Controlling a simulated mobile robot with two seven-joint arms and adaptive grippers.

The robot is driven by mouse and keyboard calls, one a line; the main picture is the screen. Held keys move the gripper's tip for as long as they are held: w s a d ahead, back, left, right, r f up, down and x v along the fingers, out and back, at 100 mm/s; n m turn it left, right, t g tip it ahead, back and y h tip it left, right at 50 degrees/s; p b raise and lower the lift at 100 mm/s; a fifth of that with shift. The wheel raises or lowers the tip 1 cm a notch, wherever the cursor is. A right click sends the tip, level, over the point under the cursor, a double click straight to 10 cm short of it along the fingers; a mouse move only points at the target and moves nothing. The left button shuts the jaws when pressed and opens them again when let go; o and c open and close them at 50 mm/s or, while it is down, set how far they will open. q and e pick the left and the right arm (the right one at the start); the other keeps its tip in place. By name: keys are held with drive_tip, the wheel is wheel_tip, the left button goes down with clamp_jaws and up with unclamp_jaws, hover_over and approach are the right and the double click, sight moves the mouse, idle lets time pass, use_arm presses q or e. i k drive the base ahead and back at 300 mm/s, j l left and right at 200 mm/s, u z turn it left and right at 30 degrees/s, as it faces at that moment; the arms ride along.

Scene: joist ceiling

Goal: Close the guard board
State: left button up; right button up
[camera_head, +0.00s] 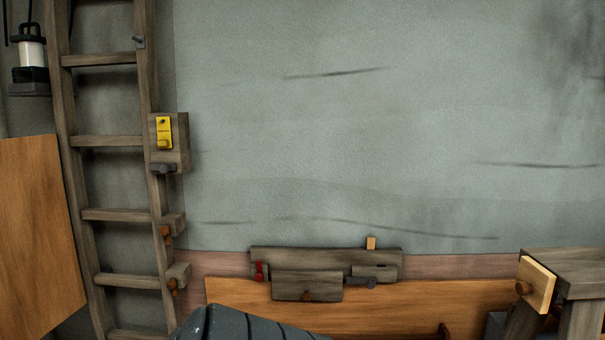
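I cannot tell for sure which piece is the guard board. A broad orange-brown wooden board (38,235) stands at the left edge, beside the ladder and partly cut off by the picture. Another orange-brown board (430,293) runs low along the wall at the bottom centre. A grey wooden block assembly (325,258) sits at its upper edge, with a red piece at its left and a small light wood peg on top. A dark grey rounded arm part of mine covers some of the lower board. Neither of my grippers shows.
A wooden ladder (108,215) stands at the left, with a yellow latch plate (164,132) on a block at its right rail. A lantern (30,55) hangs at the upper left. A grey wooden stand (565,275) with a pale plate is at the lower right.

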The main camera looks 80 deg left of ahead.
sight(42, 285)
drive_tip(key=u, duration=3.55)
drive_tip(key=k+j, duration=0.1)
drive_tip(key=j, duration=0.45)
drive_tip(key=j+z, duration=0.15)
drive_tip(key=j, duration=0.35)
drive_tip(key=k, duration=0.05)
